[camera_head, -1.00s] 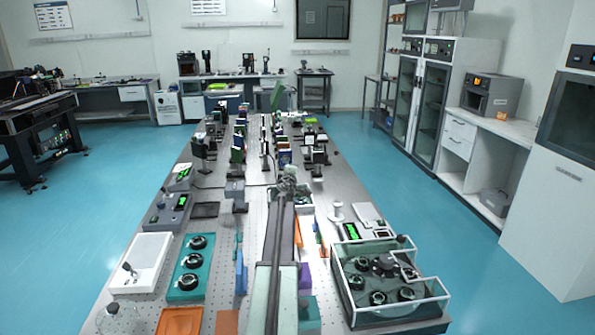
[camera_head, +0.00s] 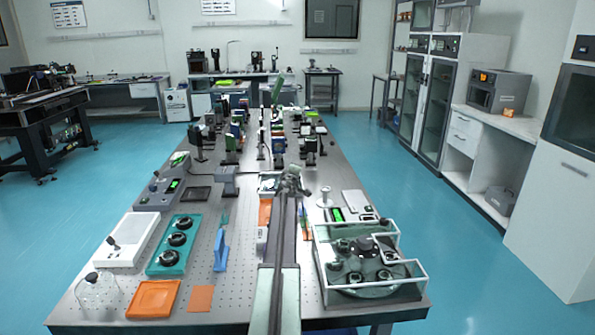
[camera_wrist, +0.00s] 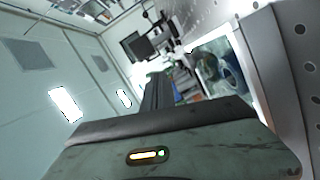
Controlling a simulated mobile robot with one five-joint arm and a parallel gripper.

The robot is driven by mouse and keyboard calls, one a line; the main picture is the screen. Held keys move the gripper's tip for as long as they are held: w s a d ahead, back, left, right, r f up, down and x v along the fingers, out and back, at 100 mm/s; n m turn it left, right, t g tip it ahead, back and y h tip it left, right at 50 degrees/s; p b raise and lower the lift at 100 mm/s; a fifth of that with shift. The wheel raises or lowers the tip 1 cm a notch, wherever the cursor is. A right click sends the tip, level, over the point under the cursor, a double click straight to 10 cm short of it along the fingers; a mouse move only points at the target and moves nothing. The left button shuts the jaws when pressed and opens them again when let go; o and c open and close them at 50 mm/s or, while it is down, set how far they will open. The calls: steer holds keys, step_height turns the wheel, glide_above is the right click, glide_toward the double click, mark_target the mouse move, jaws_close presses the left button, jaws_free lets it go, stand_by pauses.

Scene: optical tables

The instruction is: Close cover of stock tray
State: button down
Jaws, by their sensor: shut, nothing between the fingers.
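A clear-walled tray with pale rims (camera_head: 427,279) stands at the table's front right and holds several black round parts; I take it as the stock tray. I cannot tell its cover apart from the clear walls. A pale-framed clear panel with dark round shapes behind it (camera_wrist: 232,75) shows in the wrist view, apparently the same tray. My gripper (camera_head: 291,181) is shut and empty, at the far end of my arm over the middle of the table, left of and beyond the tray. Its fingertips are too small to make out clearly.
A teal tray with black round parts (camera_head: 158,262), a white box (camera_head: 127,252), an orange tray (camera_head: 152,312) and a glass flask (camera_head: 95,291) stand at the front left. A white spool (camera_head: 325,198) stands behind the clear tray. Optics crowd the table's far half.

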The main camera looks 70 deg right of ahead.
steer(key=shift+s+d+f, duration=0.15)
steer(key=shift+s+f, duration=0.1)
steer(key=shift+f, duration=0.25)
steer(key=shift+w+r+p, duration=0.1)
steer(key=shift+r+p, duration=0.25)
steer(key=shift+r, duration=0.25)
steer(key=s+a+r+p, duration=0.4)
steer(key=a+r+p, duration=0.1)
steer(key=a, duration=0.4)
steer(key=shift+r, duration=0.15)
